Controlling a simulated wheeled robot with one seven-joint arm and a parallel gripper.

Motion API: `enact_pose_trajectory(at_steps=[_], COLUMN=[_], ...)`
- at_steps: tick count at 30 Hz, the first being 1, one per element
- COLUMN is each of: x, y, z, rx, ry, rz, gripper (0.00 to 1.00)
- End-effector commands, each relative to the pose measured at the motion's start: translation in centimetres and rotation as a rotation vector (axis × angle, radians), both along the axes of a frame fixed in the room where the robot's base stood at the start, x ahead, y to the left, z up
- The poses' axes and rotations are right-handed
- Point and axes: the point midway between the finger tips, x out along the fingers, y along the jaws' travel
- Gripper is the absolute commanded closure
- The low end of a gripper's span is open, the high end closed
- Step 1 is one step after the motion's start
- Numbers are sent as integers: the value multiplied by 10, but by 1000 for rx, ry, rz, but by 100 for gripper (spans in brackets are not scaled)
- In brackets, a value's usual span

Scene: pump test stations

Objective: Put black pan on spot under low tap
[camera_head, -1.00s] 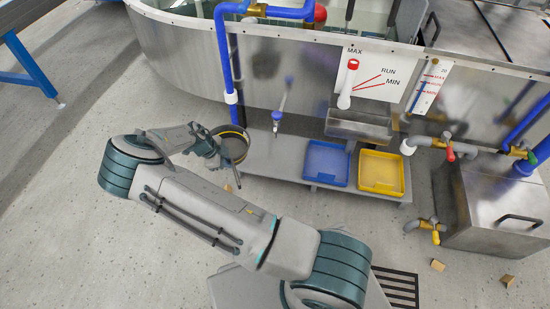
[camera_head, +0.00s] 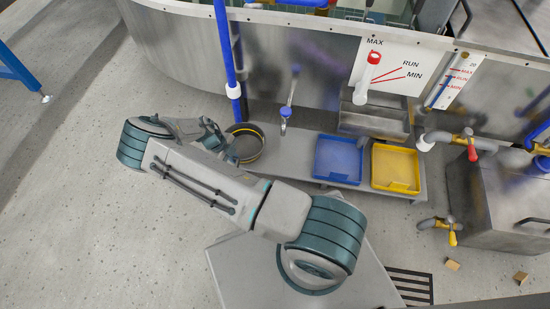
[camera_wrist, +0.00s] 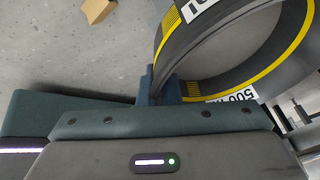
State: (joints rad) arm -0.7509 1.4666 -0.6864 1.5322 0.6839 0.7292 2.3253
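The black pan (camera_head: 259,158) is a round, dark, open vessel with a yellow band, at the left end of the low grey bench. In the wrist view its wall (camera_wrist: 212,55) shows the yellow band and white labels, one reading 500. My gripper (camera_wrist: 166,90) is shut on the pan's wall; in the head view my wrist hides much of the gripper. The low tap (camera_head: 284,112), with a blue lever and metal spout, is to the right of the pan. I cannot tell whether the pan touches the bench. No marked spot shows clearly under the tap.
A blue tray (camera_head: 339,160) and a yellow tray (camera_head: 396,168) stand on the bench (camera_head: 290,150) right of the tap. A vertical blue pipe (camera_head: 227,55) rises behind the pan. The metal tank wall (camera_head: 180,45) backs the bench. Small brown blocks (camera_head: 453,265) lie on the floor.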

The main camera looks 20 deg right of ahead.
Motion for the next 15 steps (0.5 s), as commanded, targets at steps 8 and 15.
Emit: enact_pose_trajectory(at_steps=[8,15], x=[-33,-52], y=[-75,-114], z=[-3,-2], rx=[4,5], ry=[1,0], rz=[-15,-6], gripper=[100,100])
